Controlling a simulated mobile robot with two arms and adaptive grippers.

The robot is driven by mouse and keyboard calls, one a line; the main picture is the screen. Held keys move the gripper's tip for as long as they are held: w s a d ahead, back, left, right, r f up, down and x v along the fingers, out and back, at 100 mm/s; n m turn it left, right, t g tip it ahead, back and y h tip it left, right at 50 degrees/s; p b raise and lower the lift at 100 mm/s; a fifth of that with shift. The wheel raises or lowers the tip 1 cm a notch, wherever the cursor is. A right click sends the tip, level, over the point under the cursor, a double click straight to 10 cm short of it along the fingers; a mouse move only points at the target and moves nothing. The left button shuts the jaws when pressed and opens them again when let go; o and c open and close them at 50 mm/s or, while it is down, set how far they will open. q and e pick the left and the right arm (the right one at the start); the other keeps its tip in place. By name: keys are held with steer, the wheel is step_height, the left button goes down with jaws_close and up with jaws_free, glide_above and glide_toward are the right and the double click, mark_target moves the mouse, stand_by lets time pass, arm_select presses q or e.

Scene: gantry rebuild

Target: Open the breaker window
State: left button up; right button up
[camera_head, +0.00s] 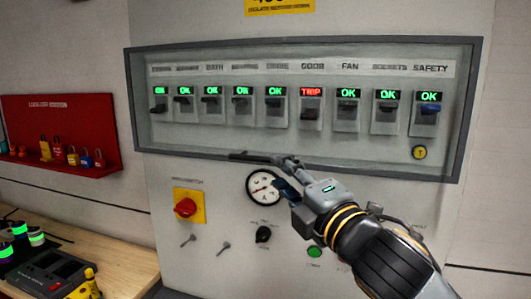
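The breaker window (460,125) is a wide grey-framed cover on the panel, and it looks closed over a row of breakers. My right gripper (277,174) is at the lower edge of its frame, near the middle. Its two fingers look spread apart, one up by the frame and one lower, in front of the gauge, with nothing seen between them. A dark bar (243,156) lies at the lower frame edge by the upper finger; I cannot tell whether they touch. The DOOR breaker (311,112) shows a red TRIP label; the others show green OK. My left gripper is out of view.
Below the window are a round gauge (259,189), a red rotary switch on a yellow plate (186,206) and a black knob (263,234). A red lockout board (60,130) hangs at left above a wooden bench (130,262) holding devices.

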mark_target(267, 161)
steer(key=p+x, duration=0.2)
steer(key=x, duration=0.5)
steer(key=shift+w, duration=0.1)
jaws_close()
